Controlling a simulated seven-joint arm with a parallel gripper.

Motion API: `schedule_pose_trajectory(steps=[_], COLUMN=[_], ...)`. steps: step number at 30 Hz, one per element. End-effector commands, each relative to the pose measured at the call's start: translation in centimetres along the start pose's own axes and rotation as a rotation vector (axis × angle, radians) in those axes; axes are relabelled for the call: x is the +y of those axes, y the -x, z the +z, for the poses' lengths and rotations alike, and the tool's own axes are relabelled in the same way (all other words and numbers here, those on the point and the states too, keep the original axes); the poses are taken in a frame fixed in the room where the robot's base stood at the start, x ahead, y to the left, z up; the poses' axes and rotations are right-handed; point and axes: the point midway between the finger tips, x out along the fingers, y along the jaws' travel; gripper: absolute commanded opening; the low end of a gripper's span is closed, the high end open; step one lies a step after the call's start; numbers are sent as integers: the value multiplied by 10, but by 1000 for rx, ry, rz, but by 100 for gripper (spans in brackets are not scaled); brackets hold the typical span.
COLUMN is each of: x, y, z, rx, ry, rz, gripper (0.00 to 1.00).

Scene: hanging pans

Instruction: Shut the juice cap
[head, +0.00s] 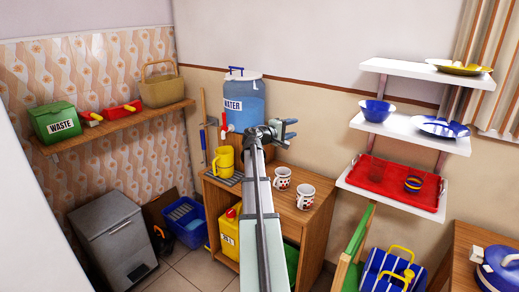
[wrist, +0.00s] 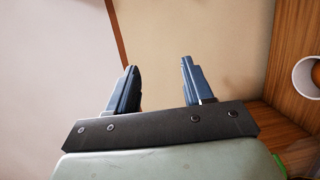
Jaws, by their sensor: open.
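A yellow container (head: 229,236) stands in the open lower part of the wooden cabinet. It has a red-orange cap (head: 231,214) at its top and a white label too small to read; I take it for the juice. I cannot tell whether the cap is open or shut. My gripper (head: 291,129) is well above the container and to its right, in front of the beige wall. In the wrist view my gripper (wrist: 160,68) is open, with nothing between its fingers. The container does not show in the wrist view.
The cabinet top (head: 285,220) holds a yellow mug (head: 223,160) and two patterned mugs (head: 282,178) (head: 305,196). A blue water jug (head: 244,100) stands behind. White shelves (head: 400,130) hang at right. A blue crate (head: 184,222) and grey bin (head: 115,240) stand left.

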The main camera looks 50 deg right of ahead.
Motion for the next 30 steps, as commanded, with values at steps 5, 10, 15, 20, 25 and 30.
schedule_pose_trajectory(steps=[5,10,15,20,25,30], x=[35,47,46,36,17,7], y=[-46,-69,-68,-46,-10,29], z=[20,24,5,-30,-66,-85], rx=[-46,-67,-47,7,84,167], ry=[-177,-346,-472,-538,-555,-528], rz=[-131,-326,-564,-814,-1097,-1320], gripper=[51,51,51,51,51,51])
